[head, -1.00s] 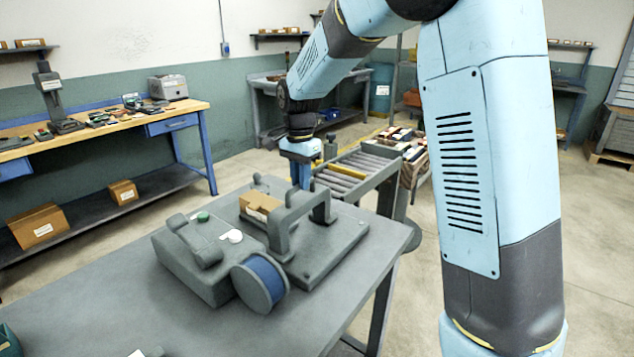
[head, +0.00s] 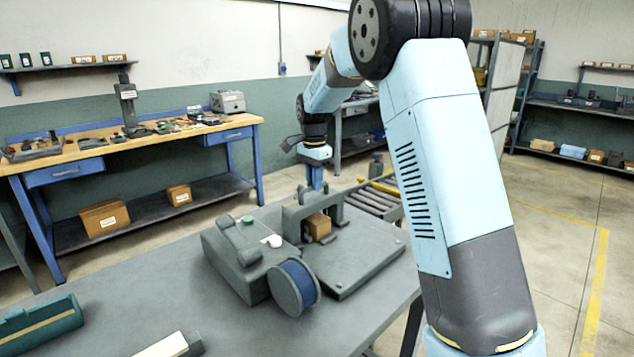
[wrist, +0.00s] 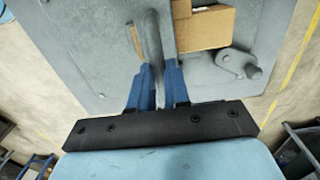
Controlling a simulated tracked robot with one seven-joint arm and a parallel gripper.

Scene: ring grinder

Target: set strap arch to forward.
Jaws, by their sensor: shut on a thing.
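The strap arch (head: 300,212) is a grey upright frame on the flat grey bed of the machine. It stands over a small cardboard box (head: 318,226), whose near end shows under it. My gripper (head: 314,180) is at the arch's far side, pointing down. In the wrist view, my blue fingers (wrist: 155,88) are closed on the grey bar of the arch (wrist: 152,45). The box (wrist: 205,27) shows on both sides of that bar, mostly to the right. The far foot of the arch is hidden in the head view.
A roller conveyor (head: 372,200) lies behind. A teal case (head: 40,325) lies at the table's left.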

